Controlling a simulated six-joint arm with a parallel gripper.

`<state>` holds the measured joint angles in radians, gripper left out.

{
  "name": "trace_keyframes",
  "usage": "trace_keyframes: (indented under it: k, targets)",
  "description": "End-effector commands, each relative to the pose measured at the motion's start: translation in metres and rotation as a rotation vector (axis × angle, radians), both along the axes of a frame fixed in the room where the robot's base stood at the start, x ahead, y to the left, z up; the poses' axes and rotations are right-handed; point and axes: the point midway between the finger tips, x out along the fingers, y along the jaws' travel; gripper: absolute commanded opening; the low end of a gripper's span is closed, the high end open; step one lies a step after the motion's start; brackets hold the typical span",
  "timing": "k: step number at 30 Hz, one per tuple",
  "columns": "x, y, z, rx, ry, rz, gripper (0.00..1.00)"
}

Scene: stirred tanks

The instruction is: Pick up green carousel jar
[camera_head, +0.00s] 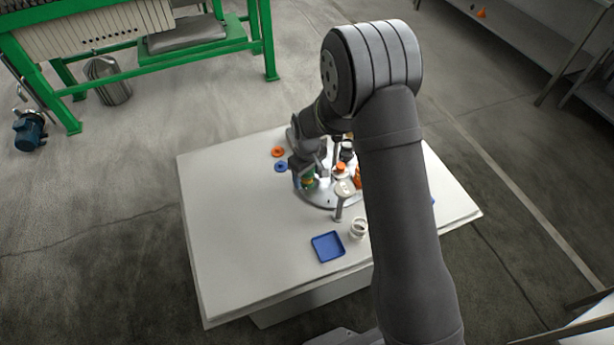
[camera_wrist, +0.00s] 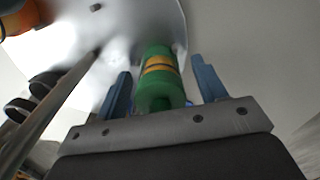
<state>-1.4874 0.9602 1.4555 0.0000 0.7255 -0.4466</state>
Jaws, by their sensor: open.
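The green carousel jar (camera_wrist: 160,82) has a yellow band with dark stripes and stands between my gripper's two blue fingers in the wrist view. My gripper (camera_wrist: 162,88) is open, with a finger on each side of the jar and a visible gap at each side. In the head view the jar (camera_head: 309,183) shows small at the left edge of the round carousel plate (camera_head: 322,199), below my gripper (camera_head: 304,170). My arm hides the right part of the carousel. The jar's far end meets the plate in the wrist view.
A blue tray (camera_head: 328,246) and a white ring-shaped cup (camera_head: 358,229) are at the table's front. An orange ring (camera_head: 278,152) and a blue ring (camera_head: 281,167) lie left of the carousel. A metal post (camera_wrist: 50,115) is close on the left. The table's left side is clear.

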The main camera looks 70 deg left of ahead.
Motion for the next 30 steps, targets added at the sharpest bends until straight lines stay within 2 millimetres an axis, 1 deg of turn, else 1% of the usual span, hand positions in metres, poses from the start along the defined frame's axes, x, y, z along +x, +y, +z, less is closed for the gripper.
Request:
trace_keyframes:
  k: [3,4,8,9,11,23,26,30]
  targets:
    - [0.000,0.000,0.001,0.000,0.000,0.000,0.65]
    - [0.000,0.000,0.001,0.000,0.000,0.000,0.61]
    - [0.000,0.000,0.001,0.000,0.000,0.000,0.35]
    - [0.000,0.000,0.001,0.000,0.000,0.000,0.27]
    - [0.000,0.000,0.001,0.000,0.000,0.000,0.16]
    - [0.000,0.000,0.003,0.000,0.000,0.000,0.16]
    - [0.000,0.000,0.010,0.001,0.000,0.000,0.16]
    - [0.000,0.001,0.027,0.002,0.000,0.000,0.16]
